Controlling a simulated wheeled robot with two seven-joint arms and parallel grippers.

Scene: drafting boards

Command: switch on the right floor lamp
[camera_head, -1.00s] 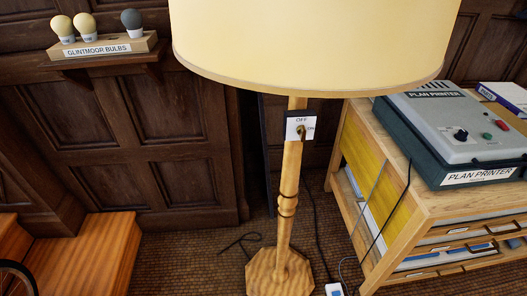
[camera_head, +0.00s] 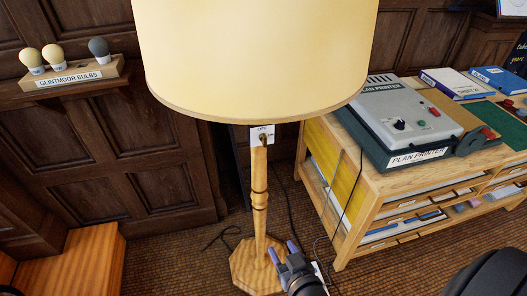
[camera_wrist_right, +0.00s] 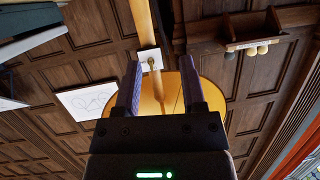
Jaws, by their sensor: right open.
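The floor lamp has a cream shade (camera_head: 258,55) on a turned wooden pole (camera_head: 259,215) with an octagonal base. A white switch plate (camera_head: 262,136) with a small brass toggle sits just below the shade, partly covered by its rim. Its label appears to read OFF. My right gripper (camera_head: 281,250) is open and empty, low by the lamp's base in the head view. In the right wrist view the picture is upside down, and the switch plate (camera_wrist_right: 149,60) shows beyond the open fingers (camera_wrist_right: 160,68), apart from them. My left gripper is not in view.
A wooden plan cabinet (camera_head: 365,190) stands right of the lamp, bearing a grey plan printer (camera_head: 405,117). A cable hangs down its side to the floor. A bulb shelf (camera_head: 70,77) is on the panelled wall at left. An orange wooden block (camera_head: 75,262) stands at lower left.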

